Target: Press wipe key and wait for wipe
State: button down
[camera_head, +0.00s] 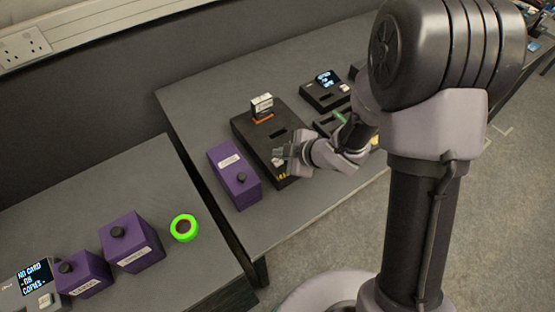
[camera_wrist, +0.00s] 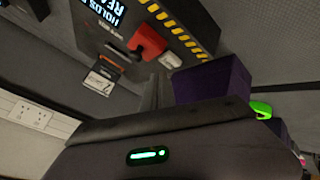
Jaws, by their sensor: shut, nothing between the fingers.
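A dark device box (camera_head: 243,127) with yellow-black hazard stripes stands on the right-hand table. In the wrist view the device (camera_wrist: 90,42) shows a lit display (camera_wrist: 103,12) reading "HOLDS" and a cut-off line, a raised red part (camera_wrist: 149,42) and a small white key (camera_wrist: 170,61) beside the stripes. I cannot read which is the wipe key. A white card (camera_head: 262,103) stands upright in the device; it also shows in the wrist view (camera_wrist: 98,84). My gripper (camera_head: 279,153) is shut and empty, close over the device's striped end; contact cannot be told.
A purple box (camera_head: 233,176) stands left of the device. Other dark units (camera_head: 325,90) are behind, to the right. On the left table are purple boxes (camera_head: 131,241), a green tape roll (camera_head: 184,228) and a unit with a display (camera_head: 33,278) reading "NO CARD".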

aim_at(280, 163)
dwell(0.3)
jog(key=shift+f+b, duration=0.4)
jog(key=shift+f, duration=0.05)
jog(key=shift+f+b, duration=0.5)
dwell(0.5)
jog(key=shift+r, duration=0.1)
jog(key=shift+r+p, duration=0.85)
jog(key=shift+p, duration=0.05)
jog(key=shift+r, duration=0.1)
notch_tip(280, 163, up, 5)
jog(key=p, duration=0.4)
jog(key=shift+p, duration=0.35)
